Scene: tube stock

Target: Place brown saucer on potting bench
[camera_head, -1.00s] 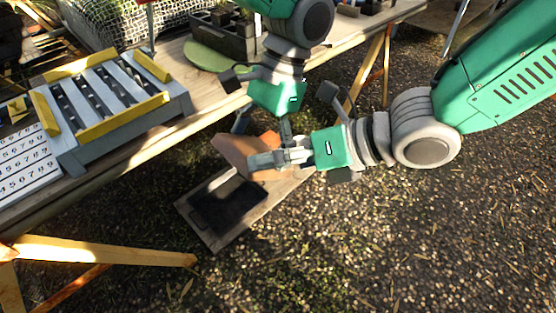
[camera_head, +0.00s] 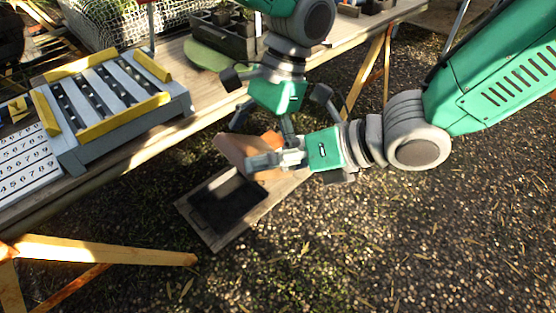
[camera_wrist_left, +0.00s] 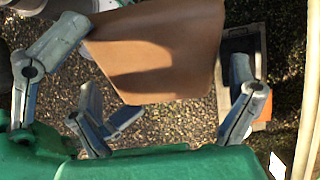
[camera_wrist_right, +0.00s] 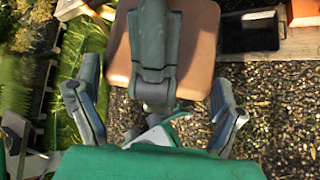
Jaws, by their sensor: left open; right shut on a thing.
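The brown saucer (camera_head: 238,150) is a flat, square-looking terracotta plate with rounded corners, tilted in the air beside the bench. My right gripper (camera_head: 276,160) is shut on its edge; in the right wrist view one finger lies across the saucer (camera_wrist_right: 196,50). My left gripper (camera_head: 266,122) points down just above it, fingers spread and open. In the left wrist view the saucer (camera_wrist_left: 155,55) lies between the spread fingers; I cannot tell whether they touch it. The potting bench (camera_head: 352,33) is the long wooden table behind.
A grey rack with yellow bars (camera_head: 112,98) and a number board (camera_head: 25,165) occupy the bench's left part. A green round mat (camera_head: 203,56) and dark pots (camera_head: 228,38) stand farther back. Below the saucer lies a wooden board (camera_head: 212,238) with a black tray (camera_head: 228,205).

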